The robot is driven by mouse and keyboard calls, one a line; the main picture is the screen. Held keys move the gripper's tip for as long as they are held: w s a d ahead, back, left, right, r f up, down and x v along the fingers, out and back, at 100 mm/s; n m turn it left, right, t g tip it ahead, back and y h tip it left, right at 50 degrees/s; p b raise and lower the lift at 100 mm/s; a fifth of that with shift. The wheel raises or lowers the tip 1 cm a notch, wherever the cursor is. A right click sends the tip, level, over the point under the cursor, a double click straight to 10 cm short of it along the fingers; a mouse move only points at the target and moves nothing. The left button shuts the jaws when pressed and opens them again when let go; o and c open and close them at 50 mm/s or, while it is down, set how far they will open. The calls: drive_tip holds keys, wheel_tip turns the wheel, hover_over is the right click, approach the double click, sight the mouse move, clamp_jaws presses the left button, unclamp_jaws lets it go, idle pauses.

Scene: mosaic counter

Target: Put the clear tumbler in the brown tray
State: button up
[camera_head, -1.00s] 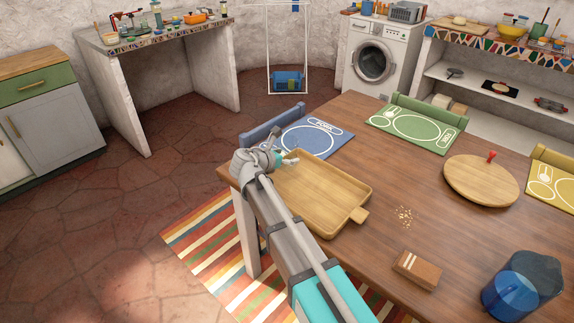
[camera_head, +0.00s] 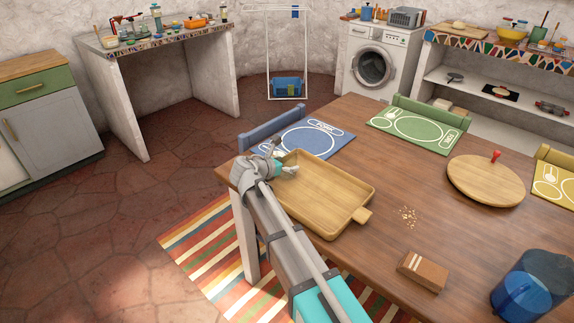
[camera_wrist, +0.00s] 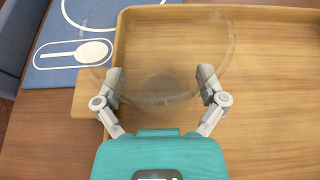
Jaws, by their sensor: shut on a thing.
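The clear tumbler is a see-through round outline in the wrist view (camera_wrist: 160,90), between the two fingers. My gripper (camera_wrist: 160,84) is shut on it. The brown tray (camera_head: 325,197) is a wooden rectangular tray with a raised rim and a handle, lying empty on the table. In the wrist view the tray (camera_wrist: 270,70) fills the right and middle, and the tumbler overlaps its left rim. In the head view my gripper (camera_head: 283,165) is at the tray's far left corner. The tumbler is barely visible there, and its height above the tray cannot be told.
A blue placemat (camera_head: 318,138) lies behind the tray, with a blue chair (camera_head: 258,135) beside it. A green placemat (camera_head: 412,133), a round board (camera_head: 487,181), crumbs (camera_head: 408,215), a brown block (camera_head: 423,270) and a blue pitcher (camera_head: 522,295) are elsewhere on the table.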

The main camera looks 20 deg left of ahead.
drive_tip(key=shift+f, duration=0.1)
drive_tip(key=o, duration=1)
drive_tip(key=shift+s+a+r+p, duration=0.2)
drive_tip(key=shift+s+r+p, duration=0.15)
drive_tip(key=shift+s, duration=0.2)
drive_tip(key=p+v, duration=0.3)
drive_tip(key=v, duration=0.6)
drive_tip(key=shift+w, duration=0.1)
drive_tip(key=shift+p+v, duration=0.45)
drive_tip(key=shift+v, duration=0.45)
